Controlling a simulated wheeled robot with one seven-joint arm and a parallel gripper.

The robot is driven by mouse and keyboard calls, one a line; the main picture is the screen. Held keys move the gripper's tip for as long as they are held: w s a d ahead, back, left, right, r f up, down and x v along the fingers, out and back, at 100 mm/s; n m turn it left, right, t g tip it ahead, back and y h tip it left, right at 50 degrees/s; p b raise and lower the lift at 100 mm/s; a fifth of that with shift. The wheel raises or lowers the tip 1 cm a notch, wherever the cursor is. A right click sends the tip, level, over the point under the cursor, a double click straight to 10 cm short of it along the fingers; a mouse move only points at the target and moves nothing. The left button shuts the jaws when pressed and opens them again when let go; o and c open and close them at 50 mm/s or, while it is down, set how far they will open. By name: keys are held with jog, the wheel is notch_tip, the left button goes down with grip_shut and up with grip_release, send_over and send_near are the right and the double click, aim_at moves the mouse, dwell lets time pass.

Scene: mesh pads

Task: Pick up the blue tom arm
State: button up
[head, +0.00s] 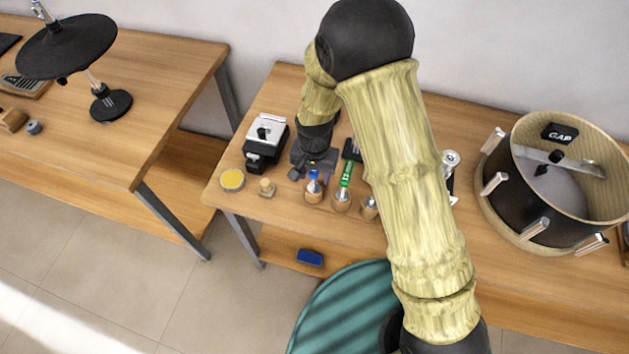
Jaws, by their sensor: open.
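A small upright piece with a blue part near its top (314,182) stands on the right-hand table, towards its front edge; it looks like the blue tom arm. Its lower part is wood-coloured and metallic. A similar piece with a green top (346,174) stands just right of it. My gripper (308,170) is open and points down right behind the blue piece, close to it in the picture. My wrist and fingers are dark and small here, so I cannot tell whether they touch it. Nothing shows held between the fingers.
A black and silver device (265,142), a yellow-topped round tin (232,180) and a small wooden piece (267,187) stand left of my gripper. Another wooden-based piece (369,207) is partly hidden by my arm. A drum (538,215) fills the table's right.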

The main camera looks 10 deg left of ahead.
jog(key=shift+c, duration=0.2)
grip_shut()
notch_tip(320, 180, up, 10)
jog(key=shift+r+b, duration=0.1)
jog(key=shift+b, duration=0.7)
dwell(0.3)
notch_tip(320, 180, up, 5)
jog(key=p, duration=0.4)
jog(key=shift+r+p, duration=0.2)
jog(key=shift+p, duration=0.2)
